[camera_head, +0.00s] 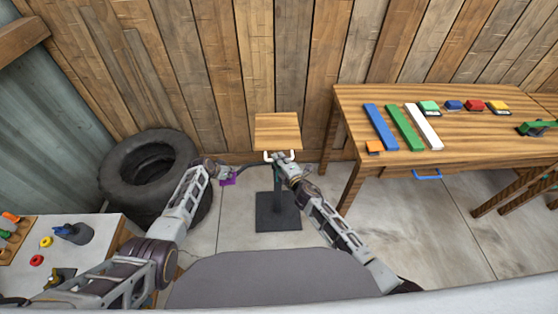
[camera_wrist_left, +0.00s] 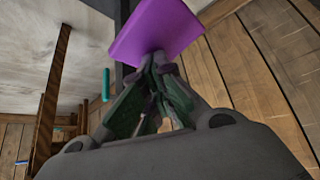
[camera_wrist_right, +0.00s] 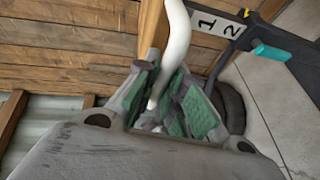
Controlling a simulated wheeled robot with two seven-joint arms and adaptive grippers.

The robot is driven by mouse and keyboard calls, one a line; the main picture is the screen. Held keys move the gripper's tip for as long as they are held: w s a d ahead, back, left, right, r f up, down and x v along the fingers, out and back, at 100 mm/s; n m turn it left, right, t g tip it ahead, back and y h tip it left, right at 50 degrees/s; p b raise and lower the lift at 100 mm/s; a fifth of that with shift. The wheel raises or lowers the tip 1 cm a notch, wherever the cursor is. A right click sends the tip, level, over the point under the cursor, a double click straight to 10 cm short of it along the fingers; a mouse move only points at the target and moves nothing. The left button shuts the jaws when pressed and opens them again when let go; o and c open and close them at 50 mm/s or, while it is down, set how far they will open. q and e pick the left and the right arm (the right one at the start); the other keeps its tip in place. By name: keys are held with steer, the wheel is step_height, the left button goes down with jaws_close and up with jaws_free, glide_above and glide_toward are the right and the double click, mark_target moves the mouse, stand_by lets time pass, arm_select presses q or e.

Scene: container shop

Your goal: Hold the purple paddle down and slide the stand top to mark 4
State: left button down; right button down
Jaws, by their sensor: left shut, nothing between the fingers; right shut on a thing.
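The stand has a square wooden top (camera_head: 277,130) with a white handle (camera_head: 270,155) on its front edge, on a dark post and base (camera_head: 278,215). My right gripper (camera_head: 283,161) is shut on the white handle, which also shows in the right wrist view (camera_wrist_right: 178,35). A white number strip (camera_wrist_right: 215,24) shows marks 1 and 2; marks 3 and 4 are not visible. The purple paddle (camera_head: 228,181) is left of the post. My left gripper (camera_wrist_left: 157,62) is shut and empty, its fingertips at the paddle (camera_wrist_left: 155,28); whether they press it is unclear.
A teal-tipped dark bar (camera_wrist_right: 270,57) is right of the strip. A wooden table (camera_head: 455,120) with coloured bars and blocks stands right. Tyres (camera_head: 150,165) stand left, against the plank wall (camera_head: 215,70). A white bench (camera_head: 85,255) with small items is front left.

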arm_select(q)
steer(key=shift+s, duration=0.1)
arm_select(e)
steer(key=shift+w+d+r, duration=0.15)
steer(key=shift+r, duration=1.8)
step_height(320, 180, up, 8)
steer(key=shift+r, duration=0.1)
steer(key=c, duration=1.5)
jaws_free()
steer(key=shift+s, duration=0.3)
steer(key=shift+v, duration=5.85)
